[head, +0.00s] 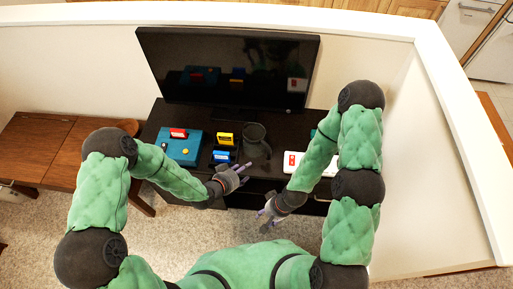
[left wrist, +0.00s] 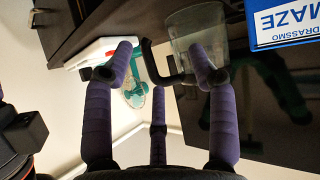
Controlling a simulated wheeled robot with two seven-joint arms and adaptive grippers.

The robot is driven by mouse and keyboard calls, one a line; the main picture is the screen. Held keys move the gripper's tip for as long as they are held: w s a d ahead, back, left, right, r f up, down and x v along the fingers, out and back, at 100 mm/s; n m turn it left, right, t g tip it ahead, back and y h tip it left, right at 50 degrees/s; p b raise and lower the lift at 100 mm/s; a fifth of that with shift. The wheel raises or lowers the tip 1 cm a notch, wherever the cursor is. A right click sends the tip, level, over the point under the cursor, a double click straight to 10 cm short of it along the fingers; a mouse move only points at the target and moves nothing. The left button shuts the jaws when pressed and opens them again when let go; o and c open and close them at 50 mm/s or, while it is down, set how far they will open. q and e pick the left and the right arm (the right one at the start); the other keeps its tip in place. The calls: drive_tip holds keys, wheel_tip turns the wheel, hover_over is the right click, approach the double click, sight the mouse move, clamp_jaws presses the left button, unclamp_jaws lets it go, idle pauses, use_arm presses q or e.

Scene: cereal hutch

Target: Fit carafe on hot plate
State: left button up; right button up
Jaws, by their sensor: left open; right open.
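The carafe (head: 255,142), dark and see-through, stands on the dark cabinet below the screen. In the left wrist view its glass body (left wrist: 190,28) and black handle (left wrist: 150,62) show just beyond my fingers. My left gripper (head: 241,171) is open at the cabinet's front edge, just below and left of the carafe. In the left wrist view the handle appears between the spread purple fingers of this gripper (left wrist: 163,62); I cannot tell whether they touch. My right gripper (head: 266,212) is open and empty, lower, in front of the cabinet. I cannot clearly make out the hot plate.
A blue box (left wrist: 282,32) stands close beside the carafe. A teal console (head: 178,148) and a yellow cartridge (head: 224,139) are to its left. A white console (head: 322,165) lies right, partly behind my right arm. The screen (head: 225,70) stands behind.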

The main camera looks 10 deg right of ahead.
sight(269, 157)
use_arm(q)
drive_tip(key=w+d+m+b, duration=0.1)
drive_tip(key=d, duration=0.2)
drive_tip(key=w+d+m+h+b, duration=0.1)
drive_tip(key=d, duration=0.1)
drive_tip(key=w+d+t+h+b, duration=0.1)
drive_tip(key=d, duration=0.2)
drive_tip(key=shift+w+d+f+m, duration=0.25)
drive_tip(key=shift+w+d+m, duration=0.05)
drive_tip(key=shift+m, duration=0.1)
drive_tip(key=b+x, duration=0.1)
drive_tip(key=x, duration=0.1)
drive_tip(key=b+x, duration=0.1)
drive_tip(key=x, duration=0.1)
drive_tip(key=shift+s+d+f+b, duration=0.2)
drive_tip(key=shift+d+f+b, duration=0.1)
drive_tip(key=shift+d, duration=0.1)
drive_tip(key=shift+w+d, duration=0.25)
drive_tip(key=shift+r, duration=0.15)
clamp_jaws()
